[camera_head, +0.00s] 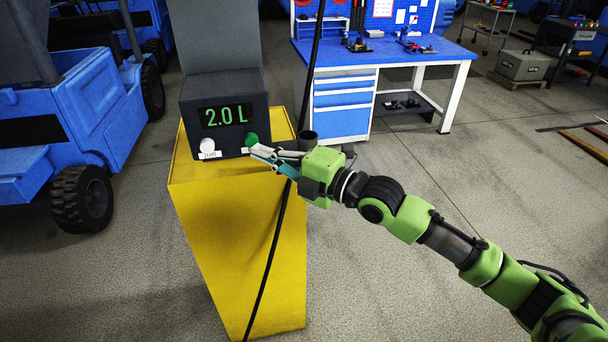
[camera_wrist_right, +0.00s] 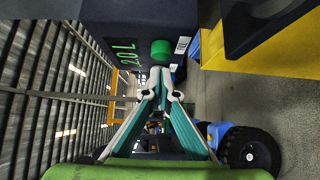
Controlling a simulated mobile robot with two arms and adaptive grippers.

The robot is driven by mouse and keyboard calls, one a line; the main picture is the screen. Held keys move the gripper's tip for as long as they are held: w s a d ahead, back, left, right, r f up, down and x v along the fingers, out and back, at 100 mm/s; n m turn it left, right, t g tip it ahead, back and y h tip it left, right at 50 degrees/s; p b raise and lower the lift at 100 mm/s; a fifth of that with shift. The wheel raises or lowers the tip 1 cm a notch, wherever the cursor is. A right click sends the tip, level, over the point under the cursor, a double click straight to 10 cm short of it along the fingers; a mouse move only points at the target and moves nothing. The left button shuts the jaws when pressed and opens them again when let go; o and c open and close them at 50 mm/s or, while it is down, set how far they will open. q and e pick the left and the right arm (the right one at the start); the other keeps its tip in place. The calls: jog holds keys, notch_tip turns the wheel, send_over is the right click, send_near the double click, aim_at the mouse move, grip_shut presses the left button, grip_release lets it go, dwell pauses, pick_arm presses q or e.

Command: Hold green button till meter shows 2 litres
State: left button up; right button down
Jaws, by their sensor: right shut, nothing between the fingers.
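The meter (camera_head: 225,116) is a dark box on a yellow stand, and its green display reads 2.0 L. The green button (camera_head: 251,139) is on its front at the right, partly behind my fingertips. It also shows in the right wrist view (camera_wrist_right: 161,50), just beyond the fingertips. My right gripper (camera_head: 256,150) is shut and empty, its tips close to the green button. In the right wrist view a small gap seems to lie between tips (camera_wrist_right: 161,85) and button, but I cannot tell for sure whether they touch. My left gripper is not in view.
A white button (camera_head: 208,146) with a label is on the meter's left side. The yellow stand (camera_head: 235,230) has a dark cup-like part (camera_head: 307,140) at its right, and a black cable runs past. A blue vehicle (camera_head: 75,120) stands left, a blue workbench (camera_head: 390,52) behind.

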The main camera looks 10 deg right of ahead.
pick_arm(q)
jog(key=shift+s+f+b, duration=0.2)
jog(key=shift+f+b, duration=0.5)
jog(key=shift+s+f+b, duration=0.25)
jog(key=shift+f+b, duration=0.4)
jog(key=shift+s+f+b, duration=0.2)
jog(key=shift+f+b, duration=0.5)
pick_arm(e)
jog(key=v, duration=1)
jog(key=shift+s, duration=0.3)
jog(key=shift+a, duration=0.1)
